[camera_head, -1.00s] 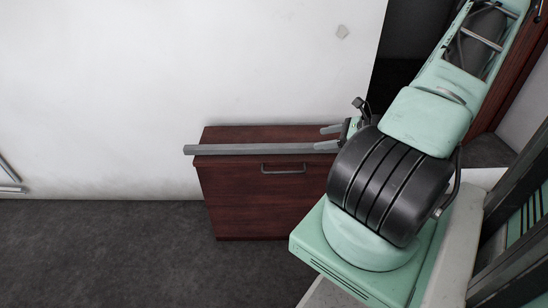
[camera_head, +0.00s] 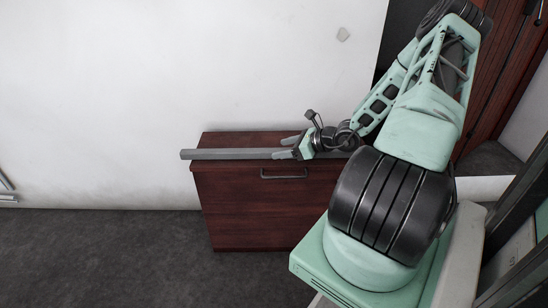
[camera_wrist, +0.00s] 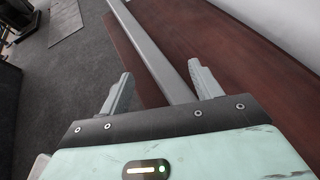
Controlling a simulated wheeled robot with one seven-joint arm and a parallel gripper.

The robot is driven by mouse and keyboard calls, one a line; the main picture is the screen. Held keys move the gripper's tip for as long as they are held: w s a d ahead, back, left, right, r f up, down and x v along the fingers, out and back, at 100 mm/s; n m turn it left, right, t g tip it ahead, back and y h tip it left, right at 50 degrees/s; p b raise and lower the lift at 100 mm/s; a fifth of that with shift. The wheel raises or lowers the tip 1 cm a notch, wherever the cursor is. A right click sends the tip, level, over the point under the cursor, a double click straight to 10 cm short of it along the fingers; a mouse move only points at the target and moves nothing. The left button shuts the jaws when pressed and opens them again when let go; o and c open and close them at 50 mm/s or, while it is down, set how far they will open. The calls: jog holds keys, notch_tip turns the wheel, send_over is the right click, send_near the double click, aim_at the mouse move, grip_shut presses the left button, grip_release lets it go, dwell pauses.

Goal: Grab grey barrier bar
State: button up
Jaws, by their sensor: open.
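The grey barrier bar (camera_head: 228,154) lies level along the top of a dark red wooden cabinet, its left end sticking out past the cabinet's left edge. My gripper (camera_head: 284,148) is at the bar in the head view, over the cabinet top. In the wrist view the bar (camera_wrist: 155,50) runs away from between the two spread fingers of my gripper (camera_wrist: 165,85), nearer the right finger. The fingers are open and not closed on it. The bar's near part is hidden behind my gripper body, and its right part is hidden behind my arm in the head view.
The cabinet (camera_head: 255,215) has a metal handle (camera_head: 284,177) on its front and stands against a white wall (camera_head: 150,80). Dark grey floor (camera_head: 100,255) is clear to the left. Grey rails (camera_head: 6,190) show at the far left edge. A reddish wooden panel (camera_head: 500,80) stands at the right.

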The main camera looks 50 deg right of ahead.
jog(key=shift+x, duration=1.3)
jog(key=c, duration=1.2)
